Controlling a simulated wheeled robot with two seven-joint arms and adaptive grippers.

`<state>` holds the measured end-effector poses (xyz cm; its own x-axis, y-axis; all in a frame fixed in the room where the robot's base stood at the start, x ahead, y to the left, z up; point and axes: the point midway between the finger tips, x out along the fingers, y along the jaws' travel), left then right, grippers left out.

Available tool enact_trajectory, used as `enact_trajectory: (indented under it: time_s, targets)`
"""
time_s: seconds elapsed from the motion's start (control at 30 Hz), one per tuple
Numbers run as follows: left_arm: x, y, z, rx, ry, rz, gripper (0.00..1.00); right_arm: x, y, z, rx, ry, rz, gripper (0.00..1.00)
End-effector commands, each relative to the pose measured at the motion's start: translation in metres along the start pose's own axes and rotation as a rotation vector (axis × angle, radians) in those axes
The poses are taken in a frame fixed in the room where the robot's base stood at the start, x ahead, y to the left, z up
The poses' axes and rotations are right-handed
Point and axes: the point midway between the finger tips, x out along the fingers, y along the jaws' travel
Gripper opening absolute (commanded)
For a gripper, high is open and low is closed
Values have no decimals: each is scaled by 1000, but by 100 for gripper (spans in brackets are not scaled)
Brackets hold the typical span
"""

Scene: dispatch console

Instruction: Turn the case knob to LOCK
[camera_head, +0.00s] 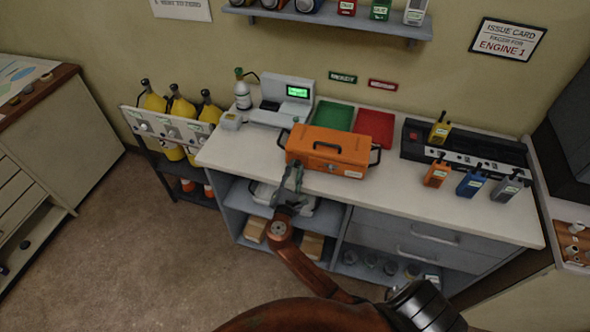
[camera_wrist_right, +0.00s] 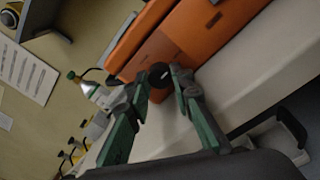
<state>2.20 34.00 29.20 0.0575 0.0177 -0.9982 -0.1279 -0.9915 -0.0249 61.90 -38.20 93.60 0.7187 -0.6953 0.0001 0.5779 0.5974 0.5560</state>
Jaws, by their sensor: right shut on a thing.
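The orange case (camera_head: 335,150) stands closed on the light counter, with a dark handle on its lid. It also fills the upper middle of the right wrist view (camera_wrist_right: 195,38). The round black knob (camera_wrist_right: 160,75) with a white pointer mark is on the case's front. My right gripper (camera_head: 297,168) reaches the left part of the case front from below. In the right wrist view its fingertips (camera_wrist_right: 160,79) are on either side of the knob, shut on it. I cannot read any knob label. My left gripper is out of view.
A green tray (camera_head: 334,115) and a red tray (camera_head: 375,127) lie behind the case. Several radios, including an orange one (camera_head: 437,172), stand to its right by a black charger (camera_head: 480,143). A scale (camera_head: 285,101) stands at the left. The counter's front edge (camera_head: 400,203) is close below.

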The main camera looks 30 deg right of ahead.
Motion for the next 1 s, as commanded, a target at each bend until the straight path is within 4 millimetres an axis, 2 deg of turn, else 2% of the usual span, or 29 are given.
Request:
enact_trajectory:
  time_s: [0.13, 0.47, 0.67, 1.0]
  targets:
    - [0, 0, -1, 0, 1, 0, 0, 0, 0, 0, 0, 0, 0, 0]
    - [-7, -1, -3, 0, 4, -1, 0, 0, 1, 2, -31, 2, -1, 0]
    - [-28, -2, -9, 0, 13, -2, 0, 0, 2, 5, -128, 6, -5, 0]
    - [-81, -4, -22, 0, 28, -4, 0, 0, 4, 7, -424, 22, -15, 0]
